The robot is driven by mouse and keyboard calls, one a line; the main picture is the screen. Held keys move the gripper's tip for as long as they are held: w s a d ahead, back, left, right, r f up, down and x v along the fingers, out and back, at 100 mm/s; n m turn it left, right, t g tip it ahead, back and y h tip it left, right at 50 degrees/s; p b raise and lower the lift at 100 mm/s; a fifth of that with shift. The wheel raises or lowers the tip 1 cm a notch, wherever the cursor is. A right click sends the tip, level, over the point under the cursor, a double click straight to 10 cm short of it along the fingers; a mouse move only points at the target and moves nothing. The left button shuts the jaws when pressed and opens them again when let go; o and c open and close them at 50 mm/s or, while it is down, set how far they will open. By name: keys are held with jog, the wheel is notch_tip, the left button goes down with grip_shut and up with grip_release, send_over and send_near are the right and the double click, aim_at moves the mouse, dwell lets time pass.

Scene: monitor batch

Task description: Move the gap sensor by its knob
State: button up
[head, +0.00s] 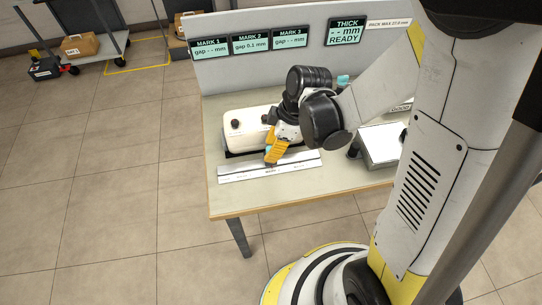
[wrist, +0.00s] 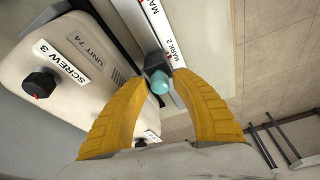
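The gap sensor (wrist: 154,64) is a small dark block with a round light-blue knob (wrist: 158,83). It sits on a white strip by the label MARK 2. My gripper (wrist: 160,78) has its yellow fingertips close on either side of the knob. Whether they touch it is not clear. In the head view my gripper (head: 271,158) points down over the front edge of the white unit (head: 243,130), and the sensor is mostly hidden. The MARK 2 display (head: 251,43) reads gap 0.1 mm; the MARK 1 display (head: 212,48) and MARK 3 display (head: 290,38) show dashes.
The white unit has dark screw knobs, one by a SCREW 3 label (wrist: 62,63). A marked strip (head: 240,175) lies along the table's front. A pale tray (head: 382,145) stands to the right. A THICK display (head: 347,31) reads READY. The table's front left corner is clear.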

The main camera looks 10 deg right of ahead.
grip_shut()
jog(key=shift+a, duration=0.15)
jog(key=shift+a+b, duration=0.55)
jog(key=shift+a, duration=6.2)
jog(key=shift+o, duration=2.2)
grip_release()
